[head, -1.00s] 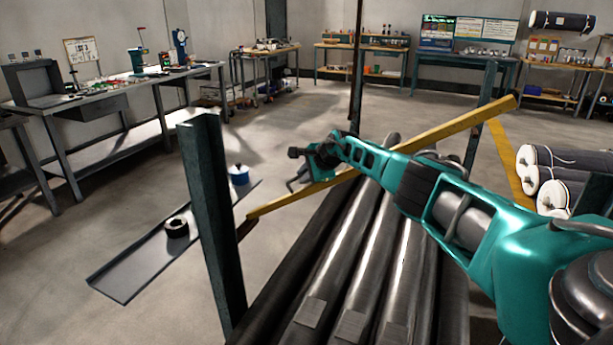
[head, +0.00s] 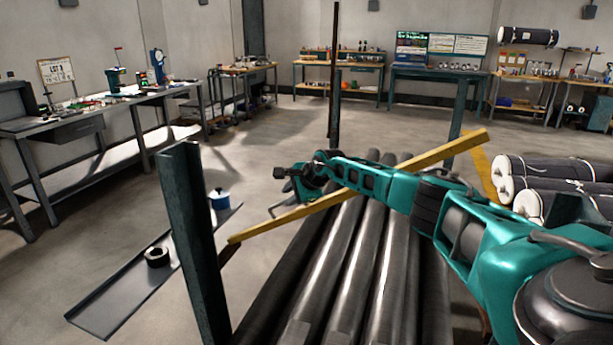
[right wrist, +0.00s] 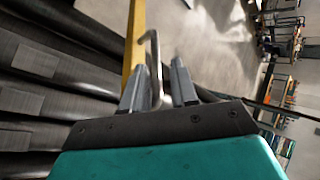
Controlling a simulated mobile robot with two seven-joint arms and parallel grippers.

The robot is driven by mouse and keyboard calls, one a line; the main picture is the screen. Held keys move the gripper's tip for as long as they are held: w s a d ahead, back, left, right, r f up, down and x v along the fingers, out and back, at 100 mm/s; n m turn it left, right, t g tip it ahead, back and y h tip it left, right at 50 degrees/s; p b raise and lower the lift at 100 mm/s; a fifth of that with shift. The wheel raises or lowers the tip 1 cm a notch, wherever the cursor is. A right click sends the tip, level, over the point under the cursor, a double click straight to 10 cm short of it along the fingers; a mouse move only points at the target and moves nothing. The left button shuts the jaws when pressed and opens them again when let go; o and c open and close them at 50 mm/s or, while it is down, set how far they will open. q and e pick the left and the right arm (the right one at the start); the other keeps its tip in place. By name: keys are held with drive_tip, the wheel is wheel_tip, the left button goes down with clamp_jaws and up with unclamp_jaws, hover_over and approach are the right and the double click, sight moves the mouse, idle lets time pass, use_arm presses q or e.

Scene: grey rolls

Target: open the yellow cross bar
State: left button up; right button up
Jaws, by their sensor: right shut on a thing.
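The yellow cross bar (head: 440,152) slants across the rack, from low at the dark left post (head: 185,220) to high on the right, above the long grey rolls (head: 340,265). My teal right arm crosses over its middle. My right gripper (head: 287,193) is on the far side of the bar. In the right wrist view, the yellow bar (right wrist: 137,35) runs upward, and the fingers of my right gripper (right wrist: 158,72) are shut on a thin bent metal handle (right wrist: 152,45) beside it. The handle's lower end is partly hidden between the fingers. My left gripper is in neither view.
A grey floor tray (head: 110,310) with a black ring (head: 157,256) lies left of the post. A blue pot (head: 219,198) stands behind it.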

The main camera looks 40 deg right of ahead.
drive_tip(key=v, duration=0.9)
drive_tip(key=shift+p, duration=0.3)
